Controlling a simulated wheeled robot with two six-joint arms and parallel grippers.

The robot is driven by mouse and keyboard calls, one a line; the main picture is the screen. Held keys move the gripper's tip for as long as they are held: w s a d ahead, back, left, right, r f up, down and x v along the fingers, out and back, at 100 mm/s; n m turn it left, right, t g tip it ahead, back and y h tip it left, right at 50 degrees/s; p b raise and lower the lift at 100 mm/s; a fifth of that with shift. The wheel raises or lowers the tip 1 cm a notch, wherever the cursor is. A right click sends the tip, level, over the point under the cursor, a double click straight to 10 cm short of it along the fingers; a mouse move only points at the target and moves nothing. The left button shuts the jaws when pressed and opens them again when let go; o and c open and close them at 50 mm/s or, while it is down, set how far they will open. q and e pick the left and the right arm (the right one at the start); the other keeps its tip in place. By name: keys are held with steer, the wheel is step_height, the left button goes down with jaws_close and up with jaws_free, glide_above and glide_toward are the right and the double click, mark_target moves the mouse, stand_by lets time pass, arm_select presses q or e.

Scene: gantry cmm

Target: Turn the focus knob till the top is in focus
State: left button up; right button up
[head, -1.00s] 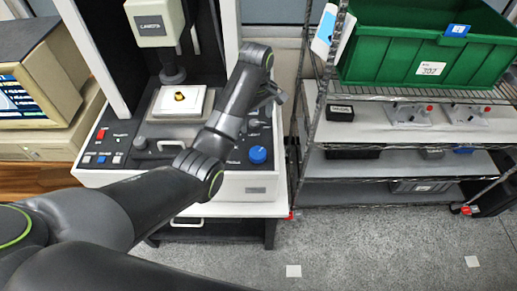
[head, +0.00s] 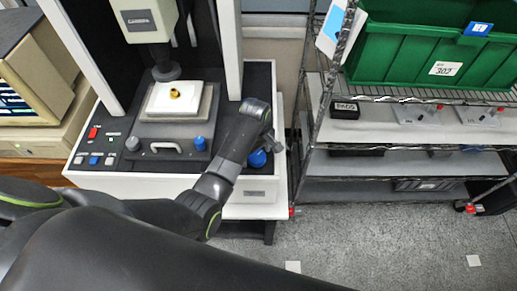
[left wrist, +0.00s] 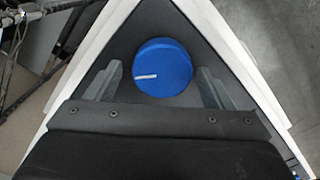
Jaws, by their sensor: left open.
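The large blue knob (head: 257,159) sits at the right front of the machine's dark control panel, partly hidden by my arm in the head view. In the left wrist view the knob (left wrist: 170,65) is round, with a white line pointing left. My left gripper (head: 272,146) is over the knob. Its two grey fingers stand open on either side of the knob, with gaps visible on both sides in the left wrist view (left wrist: 159,69). A small brass part (head: 175,93) rests on the white plate (head: 160,108) under the camera head (head: 147,20). My right gripper is out of view.
Red, blue and white buttons (head: 94,132) are at the panel's left. A wire shelf rack (head: 318,110) with a green bin (head: 415,55) stands close on the right. A monitor (head: 30,75) is at left.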

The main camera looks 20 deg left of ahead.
arm_select(q)
steer(key=shift+s+r, duration=0.1)
steer(key=shift+s, duration=0.1)
steer(key=shift+c, duration=0.4)
steer(key=c, duration=0.9)
steer(key=shift+w, duration=0.1)
steer(key=shift+m, duration=0.3)
steer(key=m, duration=0.5)
steer(key=shift+d, duration=0.1)
steer(key=m, duration=0.5)
steer(key=shift+w+d+m, duration=0.1)
steer(key=shift+m, duration=0.3)
steer(key=m, duration=0.5)
steer(key=shift+d, duration=0.1)
steer(key=m, duration=0.5)
steer(key=shift+d, duration=0.1)
steer(key=shift+m, duration=0.3)
